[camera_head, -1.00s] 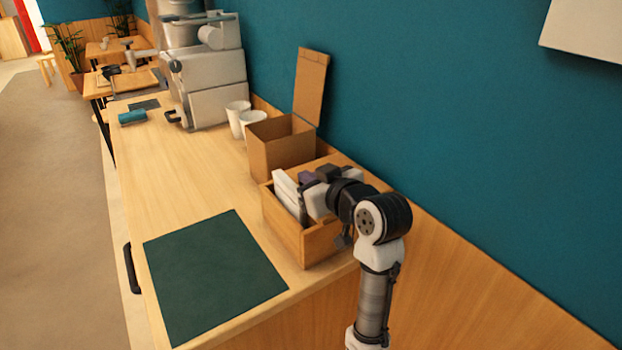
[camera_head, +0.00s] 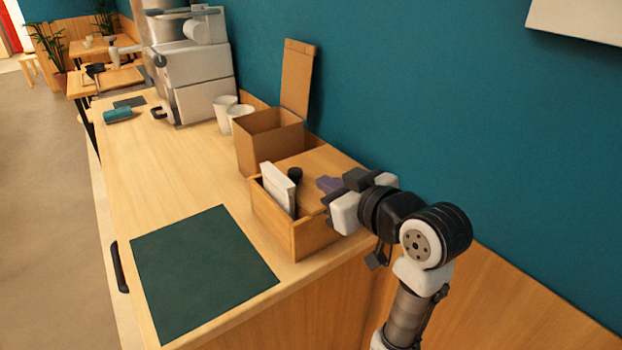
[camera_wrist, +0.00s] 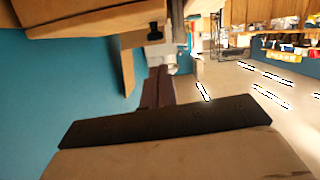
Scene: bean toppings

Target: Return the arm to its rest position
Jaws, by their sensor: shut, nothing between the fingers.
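My arm rises at the lower right of the head view, in front of the counter's right end. My gripper (camera_head: 326,184) is shut and empty, pointing left over the right side of the wooden organizer box (camera_head: 312,240). It appears above the box, but I cannot tell the exact gap. In the wrist view the shut dark fingers (camera_wrist: 158,85) reach away from the camera with nothing between them. The box's left compartment holds white packets (camera_head: 277,187) and a dark round-topped item (camera_head: 295,174). My gripper and wrist hide part of the box's right side.
An open cardboard box (camera_head: 270,140) with a raised flap stands behind the organizer, beside white cups (camera_head: 224,113) and a coffee machine (camera_head: 192,70). A dark green mat (camera_head: 200,270) lies bare on the counter. The teal wall (camera_head: 420,110) runs close along the right.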

